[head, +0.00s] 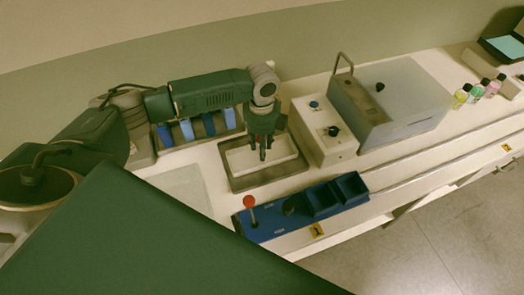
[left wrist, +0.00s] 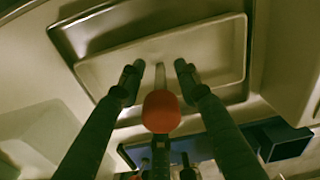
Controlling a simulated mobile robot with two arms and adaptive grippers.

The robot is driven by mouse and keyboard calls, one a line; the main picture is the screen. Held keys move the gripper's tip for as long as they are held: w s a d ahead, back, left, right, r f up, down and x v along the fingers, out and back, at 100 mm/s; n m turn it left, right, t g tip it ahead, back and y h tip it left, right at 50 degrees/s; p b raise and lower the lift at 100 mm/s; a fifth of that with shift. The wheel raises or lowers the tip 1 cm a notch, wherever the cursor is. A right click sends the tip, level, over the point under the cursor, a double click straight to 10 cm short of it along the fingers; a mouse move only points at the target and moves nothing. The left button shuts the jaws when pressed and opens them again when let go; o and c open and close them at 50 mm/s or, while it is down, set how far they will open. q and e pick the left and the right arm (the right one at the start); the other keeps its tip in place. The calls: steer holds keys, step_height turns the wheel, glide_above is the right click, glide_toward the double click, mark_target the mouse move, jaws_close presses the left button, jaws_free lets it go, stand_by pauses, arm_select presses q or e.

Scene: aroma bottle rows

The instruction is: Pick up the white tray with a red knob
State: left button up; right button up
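The white rectangular tray (head: 238,161) lies in a larger dark metal tray (head: 239,186) near the middle of the counter in the head view. In the left wrist view the white tray (left wrist: 218,50) fills the upper middle, with a red ball knob (left wrist: 161,111) and a pale stem between my fingers. My left gripper (head: 263,153) points down over the white tray. Its fingertips (left wrist: 158,73) are apart, one on each side of the stem, with gaps visible. In the head view the fingers largely hide this knob. My right gripper is not in view.
A blue holder (head: 287,222) with another red knob (head: 249,202) on a stick stands in front. A white box with knobs (head: 325,145) and a grey machine (head: 405,95) stand to the right. A rack with blue items (head: 187,131) is behind left; small bottles (head: 478,91) are far right.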

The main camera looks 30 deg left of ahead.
arm_select(q)
steer(key=shift+f, duration=0.8)
jaws_close()
steer(key=shift+r, duration=0.15)
